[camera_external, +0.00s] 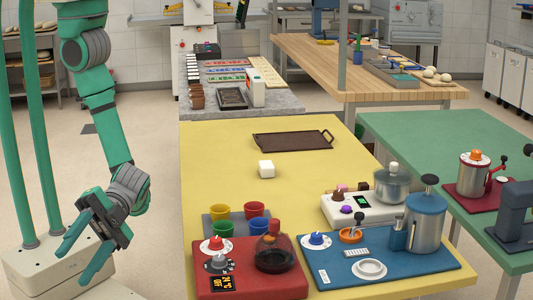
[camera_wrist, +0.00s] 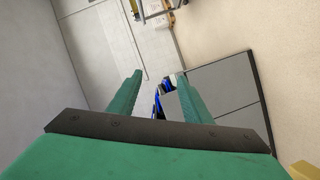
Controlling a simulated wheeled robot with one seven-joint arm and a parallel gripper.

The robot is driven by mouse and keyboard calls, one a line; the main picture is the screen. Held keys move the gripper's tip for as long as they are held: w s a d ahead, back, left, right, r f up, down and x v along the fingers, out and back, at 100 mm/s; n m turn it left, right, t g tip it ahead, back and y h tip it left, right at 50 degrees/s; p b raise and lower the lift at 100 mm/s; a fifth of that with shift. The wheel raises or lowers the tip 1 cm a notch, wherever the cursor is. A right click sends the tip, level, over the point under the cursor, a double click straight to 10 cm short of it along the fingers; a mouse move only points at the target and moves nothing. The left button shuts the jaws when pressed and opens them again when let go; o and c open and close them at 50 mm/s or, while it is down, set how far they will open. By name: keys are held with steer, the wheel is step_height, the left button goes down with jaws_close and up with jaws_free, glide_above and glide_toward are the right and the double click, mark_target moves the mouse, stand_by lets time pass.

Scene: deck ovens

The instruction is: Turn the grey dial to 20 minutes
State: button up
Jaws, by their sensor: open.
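A grey dial (camera_external: 218,263) sits on the red base (camera_external: 205,289) at the front of the yellow table, below a red dial with a white face (camera_external: 215,245). Its setting is too small to read. My gripper (camera_external: 78,262) is open and empty, left of the table and well apart from the dial. In the wrist view its two green fingers (camera_wrist: 160,92) are spread, with nothing between them but background. The dial is not in the wrist view.
Beside the dials are a small display (camera_external: 223,283) and a glass pot (camera_external: 274,252). Coloured cups (camera_external: 254,210) stand behind. A blue board (camera_external: 400,272) with a blue dial (camera_external: 316,240) lies to the right. The yellow table's left middle (camera_external: 215,160) is clear.

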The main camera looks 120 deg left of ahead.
steer(key=d+m+g, duration=0.1)
steer(key=g, duration=0.1)
steer(key=n+g+y, duration=0.1)
steer(key=g+y, duration=0.4)
steer(key=y, duration=1)
glide_toward(219, 257)
step_height(219, 257, down, 8)
steer(key=shift+s+f, duration=0.15)
steer(key=c, duration=1.1)
steer(key=shift+o, duration=0.2)
